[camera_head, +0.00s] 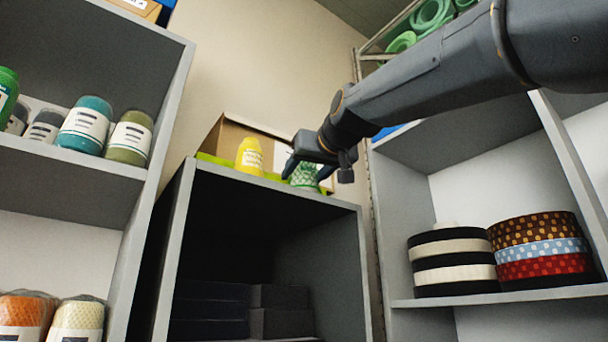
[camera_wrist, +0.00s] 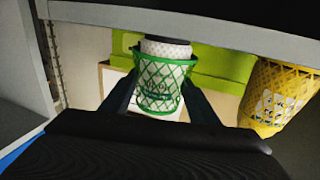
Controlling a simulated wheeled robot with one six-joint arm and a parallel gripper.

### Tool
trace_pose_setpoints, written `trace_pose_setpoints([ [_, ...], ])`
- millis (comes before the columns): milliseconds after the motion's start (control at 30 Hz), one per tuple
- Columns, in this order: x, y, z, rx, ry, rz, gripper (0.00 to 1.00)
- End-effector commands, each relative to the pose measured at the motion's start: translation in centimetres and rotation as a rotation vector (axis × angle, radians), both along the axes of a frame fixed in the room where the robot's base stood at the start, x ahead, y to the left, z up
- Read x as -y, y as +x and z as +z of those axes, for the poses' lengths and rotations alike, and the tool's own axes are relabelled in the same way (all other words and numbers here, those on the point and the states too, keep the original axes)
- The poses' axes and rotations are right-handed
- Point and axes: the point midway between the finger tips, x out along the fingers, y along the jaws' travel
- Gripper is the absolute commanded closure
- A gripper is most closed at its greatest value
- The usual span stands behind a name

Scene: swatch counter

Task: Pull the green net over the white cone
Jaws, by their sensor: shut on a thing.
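The green net (camera_wrist: 157,88) is around the white cone (camera_wrist: 168,49) on top of the grey cabinet; the wrist view appears upside down. The net's thick green rim circles the cone near its wide base, and a white band of cone shows beyond the rim. White also shows through the mesh. In the head view the green net (camera_head: 304,175) is partly hidden by my gripper (camera_head: 306,170). My gripper (camera_wrist: 160,82) has one finger on each side of the net and is shut on it.
A yellow netted cone (camera_head: 249,155) stands to the left on the same cabinet top (camera_head: 215,172); it also shows in the wrist view (camera_wrist: 278,95). A lime-green strip and an open cardboard box are behind. Tall shelves flank the cabinet, with ribbon rolls (camera_head: 540,250) at right.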

Motion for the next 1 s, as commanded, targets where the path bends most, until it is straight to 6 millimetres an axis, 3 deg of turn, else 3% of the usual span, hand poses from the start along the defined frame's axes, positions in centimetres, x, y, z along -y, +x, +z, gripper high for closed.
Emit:
trace_pose_setpoints([
  [367,0.0,0.0,0.0,0.000,0.000,0.000,0.69],
  [400,0.0,0.0,0.0,0.000,0.000,0.000,0.44],
  [533,0.0,0.0,0.0,0.000,0.000,0.000,0.23],
  [833,0.0,-0.1,0.0,0.000,0.000,0.000,0.23],
  [1000,0.6,-1.7,0.0,0.003,0.001,0.000,0.23],
])
